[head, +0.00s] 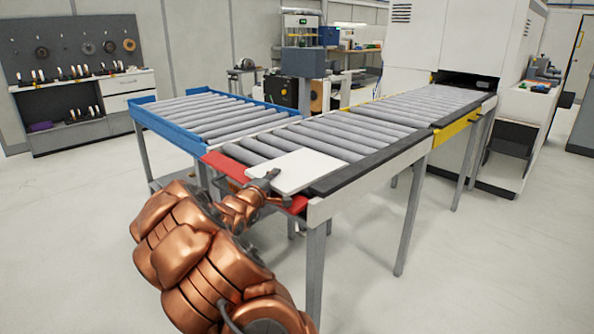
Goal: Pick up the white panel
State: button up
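The white panel (303,170) is a flat, roughly square board at the near end of the grey roller conveyor. It appears to lie flat on the rollers, close to the red end piece. My gripper (268,180) is at the panel's left edge, with a dark finger showing over or against that edge. The finger below or behind the panel is hidden, so I cannot tell whether the gripper is closed on it. My copper-coloured arm reaches in from the bottom.
The roller conveyor (338,140) runs back right to a white machine (455,45). A blue-framed roller table (158,126) adjoins it at left. The red end piece (222,165) borders the near end. The floor on both sides is clear.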

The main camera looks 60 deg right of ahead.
jog(key=shift+d, duration=0.4)
grip_shut()
